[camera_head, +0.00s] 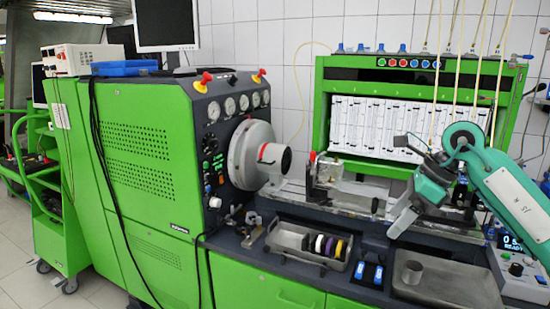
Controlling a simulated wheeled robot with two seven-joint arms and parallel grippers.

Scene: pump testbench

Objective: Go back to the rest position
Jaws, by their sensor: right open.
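My right arm, teal and grey, comes in from the right edge. My right gripper (398,222) is open, tilted down to the left, above the bench just behind the blue-topped parts and the metal cup. I see nothing between its fingers. My left gripper is not in view. The green pump testbench (165,190) fills the middle, with its round grey chuck (250,155) facing right.
A metal tray (290,240) with several coloured rings lies in front of the chuck. Blue-topped parts (368,272) and a metal cup (411,272) on a grey tray (455,285) are nearby. A control box (525,272) stands at right. Floor is clear at lower left.

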